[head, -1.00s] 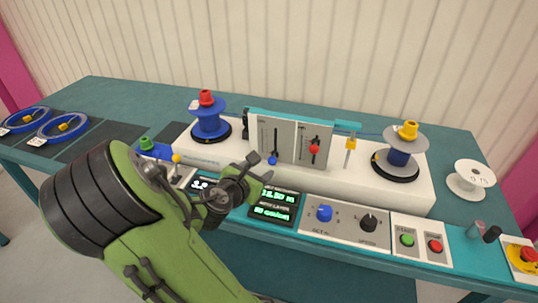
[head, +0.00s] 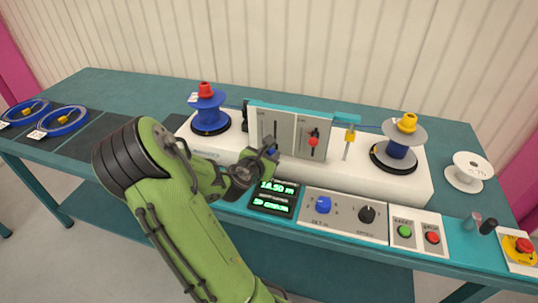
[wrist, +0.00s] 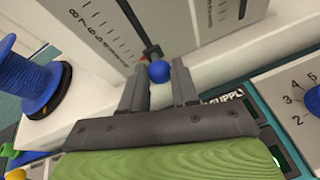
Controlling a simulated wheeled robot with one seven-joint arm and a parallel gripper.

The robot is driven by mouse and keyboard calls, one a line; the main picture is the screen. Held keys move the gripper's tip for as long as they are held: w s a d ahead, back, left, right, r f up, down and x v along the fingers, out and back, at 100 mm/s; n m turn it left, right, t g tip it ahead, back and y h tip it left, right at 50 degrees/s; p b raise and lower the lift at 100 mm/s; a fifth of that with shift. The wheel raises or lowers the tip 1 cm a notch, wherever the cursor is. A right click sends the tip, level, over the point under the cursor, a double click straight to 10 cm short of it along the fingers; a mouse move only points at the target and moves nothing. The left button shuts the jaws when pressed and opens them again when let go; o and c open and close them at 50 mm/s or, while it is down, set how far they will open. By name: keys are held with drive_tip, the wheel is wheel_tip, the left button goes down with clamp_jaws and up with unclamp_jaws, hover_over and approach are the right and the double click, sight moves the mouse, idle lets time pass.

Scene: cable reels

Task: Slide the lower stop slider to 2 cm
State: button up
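The left slider panel (head: 276,128) carries a blue ball knob (wrist: 160,71) near the bottom of its slot. In the wrist view its scale (wrist: 100,32) shows numbers falling towards the knob; those beside the small red pointer (wrist: 150,54) are too blurred to read. The right slider has a red knob (head: 313,141), set higher. Which slider is labelled lower stop is not legible. My gripper (wrist: 160,78) is open, its fingertips on either side of the blue knob, with narrow gaps visible. In the head view my gripper (head: 266,157) partly hides this knob.
A blue reel (head: 208,105) stands left of the panels and a grey-flanged reel (head: 398,150) right. Below are the green displays (head: 274,196), a control panel with a blue dial (head: 323,205) and black dial (head: 367,214), and green and red buttons (head: 432,237).

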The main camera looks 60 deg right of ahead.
clamp_jaws()
drive_tip(key=shift+r, duration=0.15)
drive_tip(key=r+p, duration=0.1)
drive_tip(key=p, duration=0.1)
drive_tip(key=shift+r+p, duration=0.35)
drive_tip(key=shift+r, duration=0.05)
drive_tip(key=o, duration=0.7)
unclamp_jaws()
